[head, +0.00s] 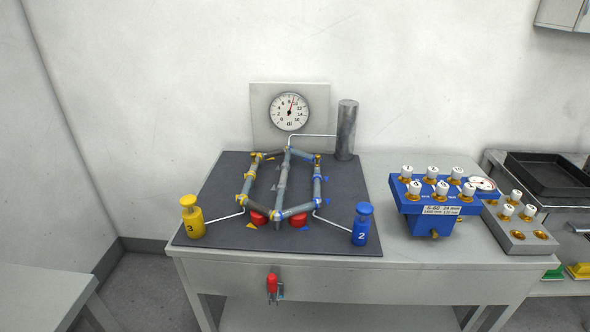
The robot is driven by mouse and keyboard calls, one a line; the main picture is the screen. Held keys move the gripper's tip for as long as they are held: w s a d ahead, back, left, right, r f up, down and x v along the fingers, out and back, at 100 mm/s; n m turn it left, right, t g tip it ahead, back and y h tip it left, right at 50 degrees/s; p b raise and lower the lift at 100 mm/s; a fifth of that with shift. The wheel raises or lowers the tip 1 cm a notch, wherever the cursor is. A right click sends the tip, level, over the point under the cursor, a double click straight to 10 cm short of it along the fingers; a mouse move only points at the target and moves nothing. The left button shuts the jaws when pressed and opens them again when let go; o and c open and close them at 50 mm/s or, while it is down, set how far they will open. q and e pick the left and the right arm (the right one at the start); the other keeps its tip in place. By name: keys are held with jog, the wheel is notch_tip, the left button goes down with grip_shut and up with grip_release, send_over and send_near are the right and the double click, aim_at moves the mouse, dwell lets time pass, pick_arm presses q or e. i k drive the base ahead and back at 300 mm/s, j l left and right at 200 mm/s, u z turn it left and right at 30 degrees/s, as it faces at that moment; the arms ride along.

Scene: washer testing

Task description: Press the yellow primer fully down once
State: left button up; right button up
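The yellow primer (192,217) stands upright at the front left corner of the dark mat (217,190) on the table. It is marked 3, and its round knob (188,201) sits raised above the body on a short neck. A thin white tube (226,215) runs from it to the pipe frame (282,187). A blue primer (361,224), marked 2, stands at the mat's front right. Neither of my grippers is in the head view, and nothing touches the yellow primer.
A round gauge (289,111) on a back plate and a grey cylinder (346,130) stand behind the pipes. Two red round parts (296,220) lie under the frame. A blue block with white-capped fittings (436,203) stands to the right. A red-handled valve (272,284) hangs at the table's front. Space left of the yellow primer is clear.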

aim_at(189, 200)
jog(key=u, duration=0.75)
jog(key=i+u, duration=0.15)
jog(key=u, duration=0.2)
jog(key=i+u, duration=0.15)
jog(key=u, duration=0.2)
jog(key=i+l+u, duration=0.1)
jog(key=u, duration=0.25)
jog(key=j+z, duration=0.1)
jog(key=z, duration=0.35)
jog(key=j+z, duration=0.1)
jog(key=z, duration=0.4)
jog(key=i+l+z, duration=0.1)
jog(key=i+z, duration=0.25)
jog(key=k, duration=0.05)
